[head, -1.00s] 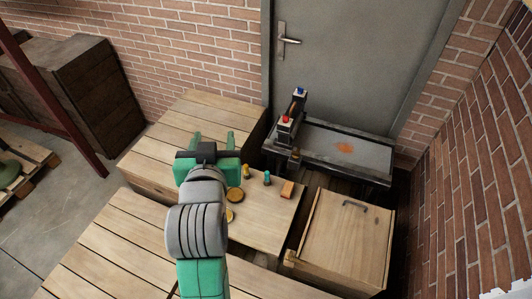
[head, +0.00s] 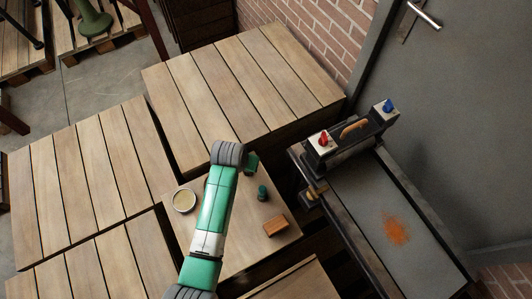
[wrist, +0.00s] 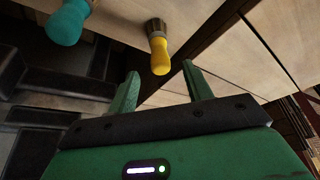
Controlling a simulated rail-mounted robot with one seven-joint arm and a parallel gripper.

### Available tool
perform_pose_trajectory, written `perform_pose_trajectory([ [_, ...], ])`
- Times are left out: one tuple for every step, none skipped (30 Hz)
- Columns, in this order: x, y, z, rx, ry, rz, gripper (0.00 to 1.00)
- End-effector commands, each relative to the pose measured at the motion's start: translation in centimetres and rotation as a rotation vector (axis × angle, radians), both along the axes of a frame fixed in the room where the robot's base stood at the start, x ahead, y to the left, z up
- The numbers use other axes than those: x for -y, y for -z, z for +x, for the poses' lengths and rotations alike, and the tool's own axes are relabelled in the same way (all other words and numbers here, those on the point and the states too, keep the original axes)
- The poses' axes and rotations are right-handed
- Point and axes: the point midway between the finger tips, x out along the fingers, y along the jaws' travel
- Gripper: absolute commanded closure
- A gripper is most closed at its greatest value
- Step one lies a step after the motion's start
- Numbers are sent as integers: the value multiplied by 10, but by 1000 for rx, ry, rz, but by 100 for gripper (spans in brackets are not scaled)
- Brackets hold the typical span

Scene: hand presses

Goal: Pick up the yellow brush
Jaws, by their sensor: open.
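The brush's handle end is toward the gap between the fingertips, and I see no clear contact. In the head view my arm hides the yellow brush and both fingertips. Only a green piece of my gripper shows there, past the grey wrist joint.
A teal brush (head: 262,193) is close by, also in the wrist view (wrist: 68,22). An orange-brown block (head: 276,226) and a round tin (head: 184,200) are on the same small wooden top. A press (head: 350,135) with red and blue knobs stands right. Wooden tops (head: 85,170) at left are clear.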

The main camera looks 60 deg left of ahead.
Motion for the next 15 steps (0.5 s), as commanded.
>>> perform_pose_trajectory([
  [0,1,1,0,0,0,50],
  [-1,4,1,0,0,0,50],
  [-2,8,3,1,0,1,50],
  [-3,12,4,1,0,1,50],
  [-4,17,5,1,0,1,50],
  [-6,21,7,1,1,2,50],
  [-6,24,7,0,1,1,50],
  [-7,24,8,0,1,1,50],
  [-7,24,8,1,1,2,50],
  [-7,25,9,2,1,2,50],
  [-8,30,10,2,1,2,50],
  [-9,38,11,2,1,2,50],
  [-9,45,13,1,1,2,50],
  [-10,51,14,1,1,2,50],
  [-11,58,16,1,1,2,50],
])
